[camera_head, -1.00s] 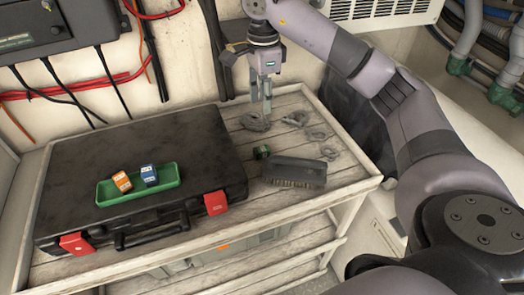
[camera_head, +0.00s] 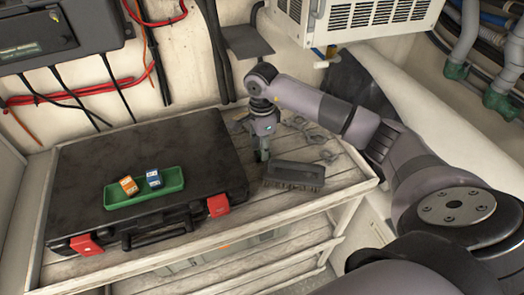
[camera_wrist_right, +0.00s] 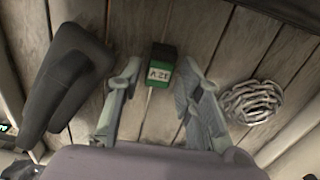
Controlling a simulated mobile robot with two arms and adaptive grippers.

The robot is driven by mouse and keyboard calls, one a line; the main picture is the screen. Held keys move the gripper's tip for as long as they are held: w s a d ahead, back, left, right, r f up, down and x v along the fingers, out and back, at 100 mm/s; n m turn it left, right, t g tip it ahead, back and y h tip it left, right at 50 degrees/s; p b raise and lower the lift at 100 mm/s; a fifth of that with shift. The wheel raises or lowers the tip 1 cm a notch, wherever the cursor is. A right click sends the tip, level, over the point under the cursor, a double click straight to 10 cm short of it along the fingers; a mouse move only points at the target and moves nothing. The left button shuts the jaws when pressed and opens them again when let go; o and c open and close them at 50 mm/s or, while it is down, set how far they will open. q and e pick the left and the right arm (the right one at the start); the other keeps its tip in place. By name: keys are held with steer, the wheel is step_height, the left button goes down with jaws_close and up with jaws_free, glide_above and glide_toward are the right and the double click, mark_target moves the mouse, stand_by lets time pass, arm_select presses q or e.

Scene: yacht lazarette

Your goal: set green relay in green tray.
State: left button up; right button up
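The green relay (camera_wrist_right: 161,73), a small block with a dark top and a white label, lies on the wooden shelf top. My right gripper (camera_wrist_right: 160,85) is open above it, with one finger on each side of the relay in the wrist view. In the head view the right gripper (camera_head: 263,152) points down just right of the black case and mostly hides the relay. The green tray (camera_head: 172,180) lies on the case and holds an orange relay (camera_head: 128,185) and a blue relay (camera_head: 153,178). My left gripper is not in view.
The black case (camera_head: 90,165) with red latches fills the left of the shelf. A dark brush (camera_head: 294,174) lies close right of the gripper. A coiled chain (camera_wrist_right: 252,102) and shackles (camera_head: 318,139) lie nearby. A vented white box (camera_head: 375,15) hangs above.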

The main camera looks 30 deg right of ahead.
steer(key=shift+f, duration=0.75)
steer(key=shift+c, duration=0.3)
jaws_close()
steer(key=shift+r, duration=0.2)
step_height(320, 180, up, 20)
steer(key=b, duration=0.2)
steer(key=shift+f, duration=0.15)
